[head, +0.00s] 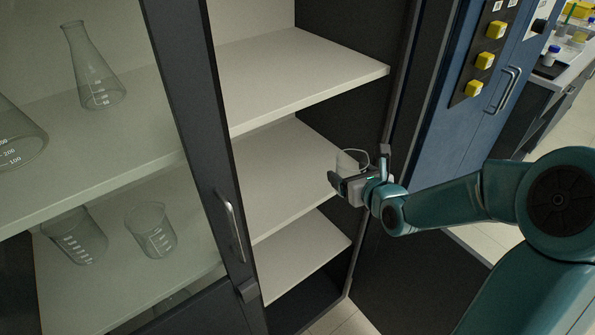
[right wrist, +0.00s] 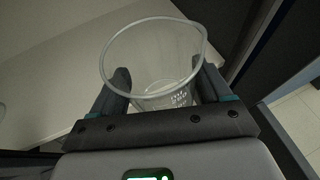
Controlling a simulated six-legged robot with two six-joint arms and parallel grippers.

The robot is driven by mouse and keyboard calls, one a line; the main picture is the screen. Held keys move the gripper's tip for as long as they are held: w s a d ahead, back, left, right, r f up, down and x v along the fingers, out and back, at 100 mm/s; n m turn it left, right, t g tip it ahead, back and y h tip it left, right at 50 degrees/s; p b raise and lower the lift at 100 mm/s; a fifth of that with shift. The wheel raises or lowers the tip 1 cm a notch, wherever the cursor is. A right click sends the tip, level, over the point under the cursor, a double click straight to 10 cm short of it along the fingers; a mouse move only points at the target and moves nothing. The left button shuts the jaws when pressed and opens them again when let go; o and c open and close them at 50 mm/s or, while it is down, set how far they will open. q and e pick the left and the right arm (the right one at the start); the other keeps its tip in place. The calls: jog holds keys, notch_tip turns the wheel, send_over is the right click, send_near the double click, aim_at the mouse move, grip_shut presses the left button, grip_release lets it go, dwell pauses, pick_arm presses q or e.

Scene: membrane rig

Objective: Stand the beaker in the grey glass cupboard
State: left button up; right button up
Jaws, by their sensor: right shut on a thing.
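The clear glass beaker (right wrist: 158,70) is upright between the two fingers of my right gripper (right wrist: 160,88), which is shut on it. In the head view the beaker (head: 352,159) shows as a faint rim beyond my right gripper (head: 345,178), at the front of the cupboard's open right-hand bay. The grey glass cupboard (head: 180,95) has a dark frame and pale shelves. The middle shelf (head: 285,175) is bare and lies just left of the gripper. I cannot tell whether the beaker's base touches it. My left gripper is out of view.
Behind the cupboard's left glass stand a conical flask (head: 95,70), a larger flask (head: 18,140) and two beakers (head: 152,230). The upper shelf (head: 290,75) is clear. A blue panel with yellow knobs (head: 485,61) stands to the right.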

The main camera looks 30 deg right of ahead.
pick_arm(q)
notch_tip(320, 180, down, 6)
jog(key=b, duration=0.4)
pick_arm(e)
jog(key=shift+w+a+f, duration=0.1)
jog(key=shift+w+a, duration=0.2)
jog(key=shift+w, duration=0.25)
jog(key=w+p, duration=0.2)
jog(key=w, duration=0.2)
jog(key=w+f+p, duration=0.1)
jog(key=w+p, duration=0.1)
jog(key=w, duration=0.3)
jog(key=w+a+p, duration=0.1)
jog(key=w+p, duration=0.1)
jog(key=w, duration=0.3)
jog(key=shift+w+f, duration=0.2)
jog(key=shift+f, duration=0.15)
notch_tip(320, 180, down, 4)
jog(key=shift+f+p, duration=0.1)
jog(key=shift+p, duration=0.45)
jog(key=shift+w+f+p, duration=0.2)
jog(key=shift+p, duration=0.1)
jog(key=shift+f, duration=0.1)
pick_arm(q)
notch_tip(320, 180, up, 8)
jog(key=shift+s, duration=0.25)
pick_arm(e)
jog(key=shift+s, duration=0.1)
